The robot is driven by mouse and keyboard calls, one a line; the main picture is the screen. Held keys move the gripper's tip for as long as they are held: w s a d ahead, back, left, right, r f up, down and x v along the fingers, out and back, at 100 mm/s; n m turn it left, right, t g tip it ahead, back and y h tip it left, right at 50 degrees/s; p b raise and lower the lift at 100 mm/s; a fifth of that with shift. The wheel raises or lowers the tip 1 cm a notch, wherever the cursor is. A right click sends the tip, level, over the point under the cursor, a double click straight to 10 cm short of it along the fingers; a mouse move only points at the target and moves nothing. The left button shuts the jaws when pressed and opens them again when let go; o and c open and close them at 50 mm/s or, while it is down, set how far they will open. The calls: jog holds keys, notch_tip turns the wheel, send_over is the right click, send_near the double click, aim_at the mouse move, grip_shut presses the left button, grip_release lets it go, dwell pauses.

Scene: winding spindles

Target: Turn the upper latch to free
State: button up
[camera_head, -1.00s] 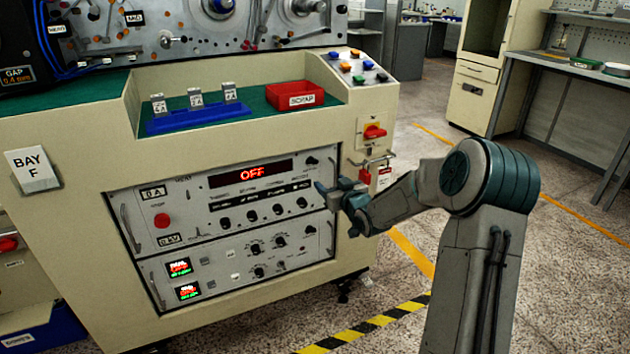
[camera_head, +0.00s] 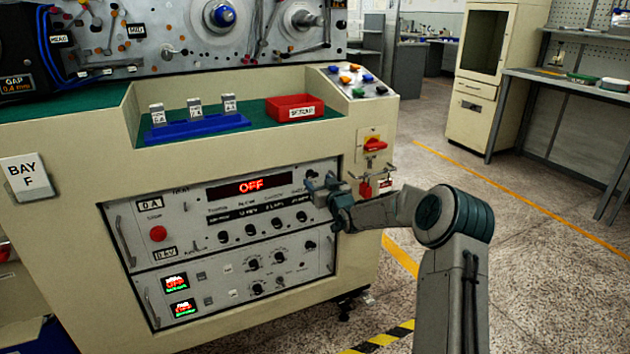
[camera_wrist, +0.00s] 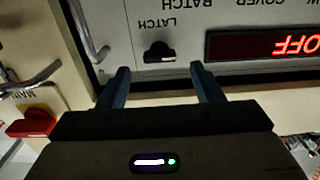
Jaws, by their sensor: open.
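The upper latch is a small black knob (camera_wrist: 158,52) beside the upside-down word LATCH in the wrist view, on the white front of the upper unit (camera_head: 160,212). A pale mark shows along one edge of the knob. My gripper (camera_wrist: 159,70) is open and empty, with its two dark fingers spread to either side of the knob's line. The fingertips look just short of the knob; I cannot tell the exact gap. In the head view my gripper (camera_head: 321,185) is at the upper right corner of that unit and partly covers the area around the latch.
A red display (camera_head: 251,185) reads OFF left of my gripper. A metal handle (camera_wrist: 86,32) stands out beside the latch. A red main switch (camera_head: 375,145) and hanging locks or tags (camera_head: 366,188) are close to the right. Open floor lies right of the cabinet.

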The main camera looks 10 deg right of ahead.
aim_at(313, 176)
jog(key=shift+x, duration=1.75)
jog(key=c, duration=1)
